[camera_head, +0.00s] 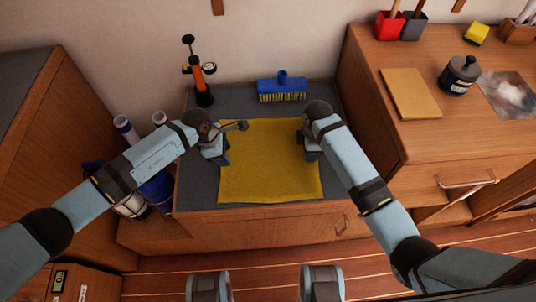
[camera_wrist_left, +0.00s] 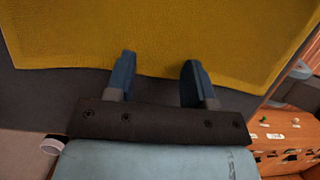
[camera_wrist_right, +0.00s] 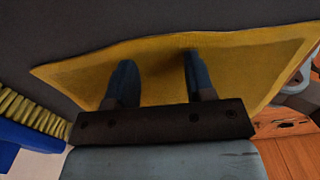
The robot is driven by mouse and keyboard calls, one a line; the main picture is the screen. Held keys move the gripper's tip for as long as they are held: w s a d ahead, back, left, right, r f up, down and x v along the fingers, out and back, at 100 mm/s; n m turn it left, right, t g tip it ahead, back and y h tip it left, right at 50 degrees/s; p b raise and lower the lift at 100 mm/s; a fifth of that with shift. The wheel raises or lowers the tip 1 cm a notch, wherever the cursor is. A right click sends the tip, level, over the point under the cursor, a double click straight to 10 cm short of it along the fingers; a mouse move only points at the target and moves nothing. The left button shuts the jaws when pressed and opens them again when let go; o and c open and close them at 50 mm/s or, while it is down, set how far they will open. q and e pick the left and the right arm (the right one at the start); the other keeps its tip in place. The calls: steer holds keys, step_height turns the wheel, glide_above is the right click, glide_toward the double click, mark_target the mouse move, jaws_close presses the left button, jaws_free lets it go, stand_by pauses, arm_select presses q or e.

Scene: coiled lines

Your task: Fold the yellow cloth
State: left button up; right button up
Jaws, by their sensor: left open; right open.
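The yellow cloth (camera_head: 268,170) lies spread out on the low grey-topped counter, with a slightly wavy edge. My left gripper (camera_head: 222,157) is at the cloth's left edge, open and empty. In the left wrist view its fingers (camera_wrist_left: 158,72) overlap the edge of the cloth (camera_wrist_left: 160,35). My right gripper (camera_head: 311,155) is at the cloth's right side, open. In the right wrist view its fingers (camera_wrist_right: 158,72) appear over the cloth (camera_wrist_right: 235,60), with nothing clearly between them. Whether either gripper touches the cloth cannot be told.
A blue brush (camera_head: 282,90) with yellow bristles stands behind the cloth. An orange and black tool (camera_head: 203,85) stands at the back left. A taller wooden cabinet (camera_head: 375,115) rises on the right, and another (camera_head: 60,150) on the left. Bare grey counter (camera_head: 240,98) shows behind the cloth.

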arm_select(q)
steer(key=shift+f, duration=0.1)
arm_select(e)
steer(key=shift+f, duration=0.2)
arm_select(q)
jaws_close()
arm_select(e)
jaws_close()
stand_by(0.4)
